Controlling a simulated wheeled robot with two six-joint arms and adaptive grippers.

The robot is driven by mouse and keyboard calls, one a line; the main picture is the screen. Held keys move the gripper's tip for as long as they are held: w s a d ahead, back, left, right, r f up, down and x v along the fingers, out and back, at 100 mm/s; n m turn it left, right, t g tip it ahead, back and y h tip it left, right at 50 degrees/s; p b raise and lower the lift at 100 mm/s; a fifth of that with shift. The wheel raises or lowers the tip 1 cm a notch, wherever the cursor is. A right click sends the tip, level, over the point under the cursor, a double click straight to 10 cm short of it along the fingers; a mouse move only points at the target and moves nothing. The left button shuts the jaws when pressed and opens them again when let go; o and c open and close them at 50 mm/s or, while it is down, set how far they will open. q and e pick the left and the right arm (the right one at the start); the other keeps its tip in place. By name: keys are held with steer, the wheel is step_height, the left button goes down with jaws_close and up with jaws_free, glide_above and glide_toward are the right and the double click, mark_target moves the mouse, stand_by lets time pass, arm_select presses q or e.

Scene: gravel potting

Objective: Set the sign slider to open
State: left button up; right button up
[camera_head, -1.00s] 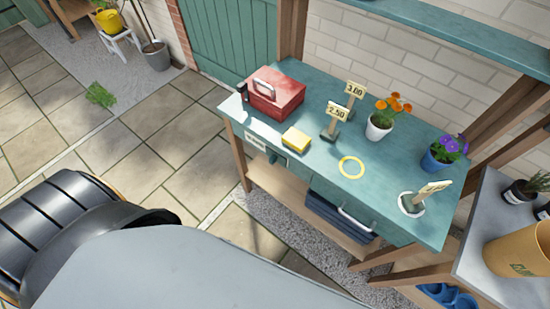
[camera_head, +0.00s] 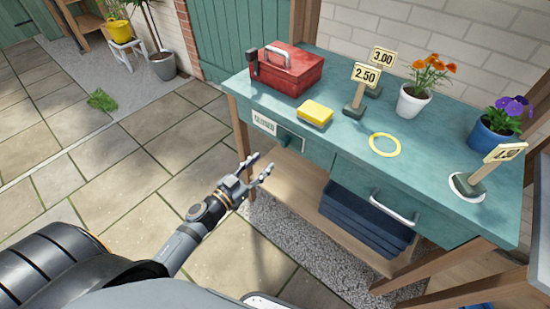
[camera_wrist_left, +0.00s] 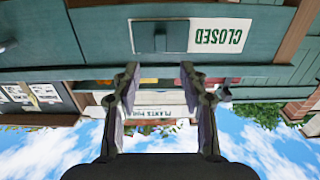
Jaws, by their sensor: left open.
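The sign slider (camera_head: 285,138) is a small dark green knob on a plate on the front of the teal bench, at its left end. A white CLOSED label (camera_head: 264,124) shows just left of it. In the left wrist view the picture is upside down, with the CLOSED label (camera_wrist_left: 219,36) to the right of the slider plate (camera_wrist_left: 160,37). My left gripper (camera_head: 260,170) is open and empty, in front of and below the slider, apart from it. My right gripper is not in view.
On the bench top (camera_head: 340,155) are a red toolbox (camera_head: 290,75), a yellow sponge (camera_head: 315,112), price signs (camera_head: 366,75), a yellow ring (camera_head: 385,145) and two flower pots. A drawer handle (camera_head: 394,208) sticks out right of the slider. Open paving lies left.

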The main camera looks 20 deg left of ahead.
mark_target(282, 144)
arm_select(q)
steer(key=p+x, duration=0.2)
steer(key=x, duration=0.8)
steer(key=shift+w+d, duration=0.1)
steer(key=shift+w, duration=0.2)
jaws_close()
